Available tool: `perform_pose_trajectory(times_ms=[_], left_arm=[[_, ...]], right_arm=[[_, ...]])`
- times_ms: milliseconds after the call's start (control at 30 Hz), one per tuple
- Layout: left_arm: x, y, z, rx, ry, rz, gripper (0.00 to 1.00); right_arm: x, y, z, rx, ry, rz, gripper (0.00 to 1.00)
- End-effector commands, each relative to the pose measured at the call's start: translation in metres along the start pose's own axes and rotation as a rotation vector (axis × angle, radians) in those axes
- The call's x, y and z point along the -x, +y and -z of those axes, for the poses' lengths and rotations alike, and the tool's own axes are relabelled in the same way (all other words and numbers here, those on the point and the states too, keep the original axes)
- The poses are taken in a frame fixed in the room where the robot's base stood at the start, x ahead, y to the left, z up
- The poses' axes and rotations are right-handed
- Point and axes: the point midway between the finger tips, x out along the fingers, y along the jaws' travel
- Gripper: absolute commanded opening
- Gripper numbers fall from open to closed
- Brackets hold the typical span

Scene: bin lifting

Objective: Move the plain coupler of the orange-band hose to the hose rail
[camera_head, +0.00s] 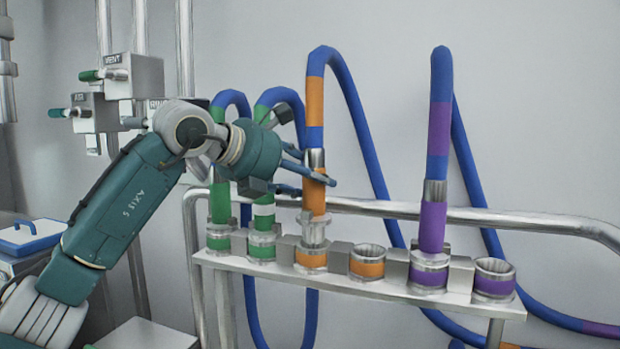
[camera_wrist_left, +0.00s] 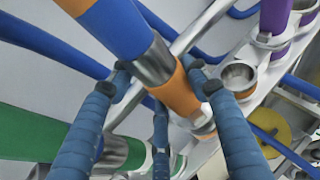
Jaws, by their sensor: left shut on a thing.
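The orange-band hose (camera_head: 314,101) rises blue with orange bands and arches over to the right. Its plain orange coupler (camera_head: 315,203) is upright over an orange-ringed socket (camera_head: 310,259) of the hose rail (camera_head: 345,280). Bare metal shows between coupler and socket; I cannot tell how deep it sits. My left gripper (camera_head: 316,179) reaches in from the left and is shut on the coupler. In the left wrist view, its fingers (camera_wrist_left: 163,88) lie around the orange coupler (camera_wrist_left: 178,94), below a metal collar. My right gripper is not in view.
An empty orange-ringed socket (camera_head: 367,262) is just to the right. A purple coupler (camera_head: 432,226) stands in its socket, with an empty purple-ringed socket (camera_head: 494,280) beyond. Green-hose couplers (camera_head: 219,203) stand close on the left. A metal pipe rail (camera_head: 385,207) runs behind.

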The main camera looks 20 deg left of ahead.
Motion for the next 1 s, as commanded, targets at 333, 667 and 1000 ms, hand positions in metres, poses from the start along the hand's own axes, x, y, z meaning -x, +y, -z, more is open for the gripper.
perform_pose_trajectory(times_ms=[333, 667, 1000], left_arm=[[-0.004, 0.0, 0.011, 0.0, -0.004, 0.0, 0.12], [-0.008, -0.001, 0.019, 0.0, -0.004, 0.0, 0.12], [-0.008, -0.001, 0.02, 0.0, -0.004, 0.0, 0.12]], right_arm=[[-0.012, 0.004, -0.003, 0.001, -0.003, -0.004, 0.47], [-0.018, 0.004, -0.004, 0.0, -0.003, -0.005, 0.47], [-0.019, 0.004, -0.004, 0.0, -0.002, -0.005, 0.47]])
